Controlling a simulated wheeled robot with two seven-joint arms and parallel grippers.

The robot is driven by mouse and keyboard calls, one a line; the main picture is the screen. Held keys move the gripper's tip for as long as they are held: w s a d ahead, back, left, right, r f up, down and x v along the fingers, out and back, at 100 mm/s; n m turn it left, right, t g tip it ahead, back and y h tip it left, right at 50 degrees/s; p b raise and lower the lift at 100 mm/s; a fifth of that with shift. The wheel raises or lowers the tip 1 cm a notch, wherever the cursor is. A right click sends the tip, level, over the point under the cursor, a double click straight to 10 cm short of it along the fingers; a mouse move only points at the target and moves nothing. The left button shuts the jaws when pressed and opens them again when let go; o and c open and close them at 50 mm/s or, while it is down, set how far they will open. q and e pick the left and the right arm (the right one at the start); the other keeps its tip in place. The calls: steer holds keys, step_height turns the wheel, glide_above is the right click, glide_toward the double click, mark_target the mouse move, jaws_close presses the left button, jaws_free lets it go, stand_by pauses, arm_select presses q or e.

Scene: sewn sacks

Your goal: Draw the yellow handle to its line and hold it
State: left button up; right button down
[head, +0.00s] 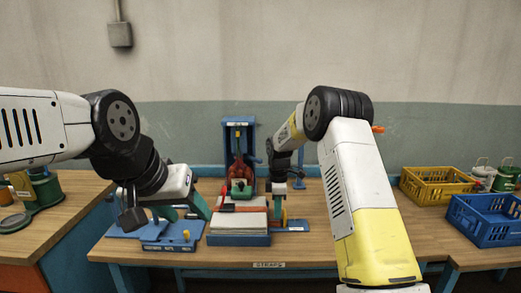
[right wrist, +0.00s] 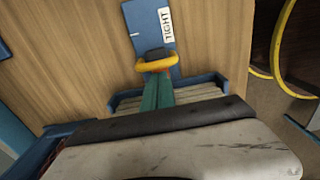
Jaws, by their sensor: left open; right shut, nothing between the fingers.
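The yellow handle (right wrist: 158,65) is a loop in the right wrist view, just below a blue plate (right wrist: 143,20) with a white label reading TIGHT (right wrist: 165,22). A short pale mark shows on the plate's left part. My right gripper (right wrist: 158,84) has its teal fingers together, with the tips at the loop. I cannot tell whether they pass through it or only touch it. In the head view the right gripper (head: 278,203) points down at the yellow handle (head: 284,217), right of the stacked sacks (head: 238,222). My left gripper (head: 180,210) is open and empty above the table's left part.
A blue frame (head: 226,145) with a red part stands behind the sacks. A blue fixture (head: 165,238) lies below my left gripper. Yellow (head: 425,190) and blue (head: 480,232) crates stand at the right. Bare wood shows between the right arm and the crates.

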steer(key=shift+f, duration=0.4)
steer(key=shift+d, duration=0.65)
stand_by(0.6)
steer(key=shift+d, duration=2.3)
